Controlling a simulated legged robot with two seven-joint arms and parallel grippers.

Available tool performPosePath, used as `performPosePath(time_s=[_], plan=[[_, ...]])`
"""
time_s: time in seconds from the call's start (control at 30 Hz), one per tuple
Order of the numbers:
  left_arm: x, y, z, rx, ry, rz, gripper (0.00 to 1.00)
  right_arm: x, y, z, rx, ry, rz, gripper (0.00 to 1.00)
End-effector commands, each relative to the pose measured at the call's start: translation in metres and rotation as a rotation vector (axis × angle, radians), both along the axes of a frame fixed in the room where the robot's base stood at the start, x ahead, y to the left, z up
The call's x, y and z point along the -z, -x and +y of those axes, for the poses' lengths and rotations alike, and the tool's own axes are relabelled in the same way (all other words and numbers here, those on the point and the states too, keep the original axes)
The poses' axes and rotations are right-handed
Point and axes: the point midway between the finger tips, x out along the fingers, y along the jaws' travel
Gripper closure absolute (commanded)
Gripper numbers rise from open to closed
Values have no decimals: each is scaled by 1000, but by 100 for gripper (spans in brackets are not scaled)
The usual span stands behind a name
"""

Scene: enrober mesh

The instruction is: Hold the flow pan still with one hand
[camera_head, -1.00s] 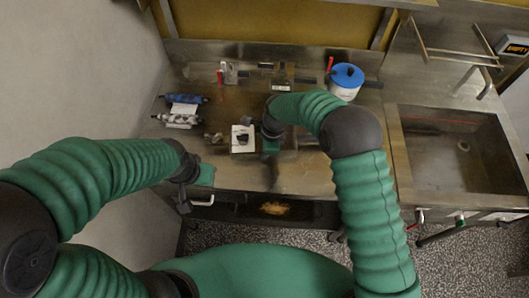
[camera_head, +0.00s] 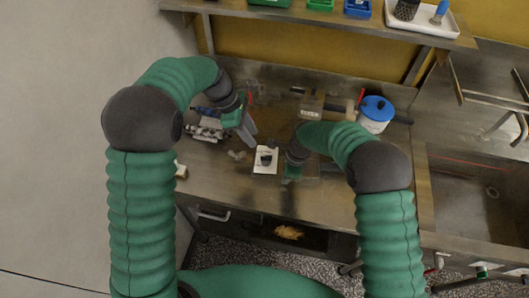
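I cannot pick out the flow pan for certain; the metal work area in the middle of the bench is partly hidden by my arms. My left gripper (camera_head: 248,132) is over the bench, left of centre, with its grey fingers pointing down beside the metal fittings. My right gripper (camera_head: 290,178) is low over the bench, just right of a white square piece with a dark object on it (camera_head: 265,160). The finger gaps of both grippers are too small or hidden to read, and I cannot tell whether either touches anything.
A white tub with a blue lid (camera_head: 376,108) stands at the back right. A metal roller-like device (camera_head: 206,130) lies at the left, partly behind my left arm. A sink (camera_head: 470,195) is at the right. A shelf (camera_head: 330,18) with trays overhangs the back. The front bench strip is bare.

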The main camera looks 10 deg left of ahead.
Motion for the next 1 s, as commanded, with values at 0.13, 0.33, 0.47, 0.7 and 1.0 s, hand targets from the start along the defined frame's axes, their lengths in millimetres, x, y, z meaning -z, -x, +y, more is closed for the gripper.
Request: performPosePath(time_s=[0.13,0.33,0.47,0.7,1.0], plan=[[33,-1,-14,4,1,4,67,-1,-1,0,0,-1,-2,100],[76,-3,-31,4,-2,2,67,-1,-2,0,0,-1,-3,100],[92,-4,-38,4,-2,0,67,-1,-1,0,0,-1,-3,100],[98,-5,-41,4,-2,-3,67,-1,-1,0,0,-1,-3,100],[98,-5,-40,5,-3,-4,95,-1,-1,1,0,-1,-3,100]])
